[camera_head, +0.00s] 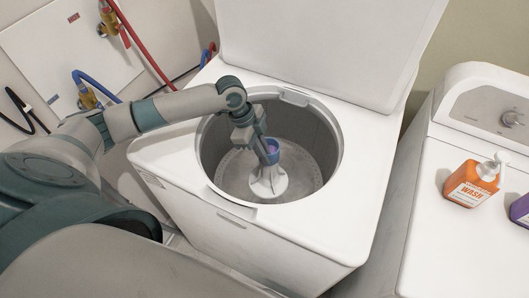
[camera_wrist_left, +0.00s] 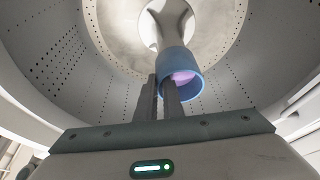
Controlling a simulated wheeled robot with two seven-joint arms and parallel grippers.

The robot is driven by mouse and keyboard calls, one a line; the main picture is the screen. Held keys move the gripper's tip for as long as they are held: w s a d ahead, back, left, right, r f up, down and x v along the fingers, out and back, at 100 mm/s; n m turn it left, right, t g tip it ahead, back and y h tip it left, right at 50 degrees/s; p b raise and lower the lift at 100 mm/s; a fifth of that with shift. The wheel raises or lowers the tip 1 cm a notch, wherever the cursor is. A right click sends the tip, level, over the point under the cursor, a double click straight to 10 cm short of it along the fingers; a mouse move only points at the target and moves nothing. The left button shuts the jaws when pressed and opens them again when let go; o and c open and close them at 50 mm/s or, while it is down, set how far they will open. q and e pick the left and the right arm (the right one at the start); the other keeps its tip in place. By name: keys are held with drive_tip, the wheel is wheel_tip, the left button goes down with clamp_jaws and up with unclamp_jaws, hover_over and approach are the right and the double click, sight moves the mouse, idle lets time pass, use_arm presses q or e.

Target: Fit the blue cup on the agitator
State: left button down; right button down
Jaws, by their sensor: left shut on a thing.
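The blue cup (camera_head: 273,145) is at the top of the white agitator (camera_head: 268,182) inside the open washer. In the left wrist view the cup (camera_wrist_left: 178,62) has its open mouth toward the camera and a pinkish-purple inside. The agitator (camera_wrist_left: 167,18) runs on behind it in line. My left gripper (camera_head: 266,154) reaches down into the drum and is shut on the cup's wall; in the wrist view one finger of the gripper (camera_wrist_left: 160,88) goes into the cup mouth. I cannot tell how far the cup sits over the agitator tip. My right gripper is not in view.
The washer's round drum opening (camera_head: 337,150) surrounds my left wrist, and its lid (camera_head: 325,45) stands raised behind. A second white machine (camera_head: 420,225) at the right bears an orange pump bottle (camera_head: 470,187) and a purple bottle (camera_head: 521,211). Hoses and taps are on the left wall.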

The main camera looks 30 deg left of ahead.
use_arm(q)
drive_tip(key=shift+f, duration=0.1)
idle(0.3)
drive_tip(key=c, duration=1.8)
unclamp_jaws()
wheel_tip(320, 180, up, 12)
drive_tip(key=p, duration=1.1)
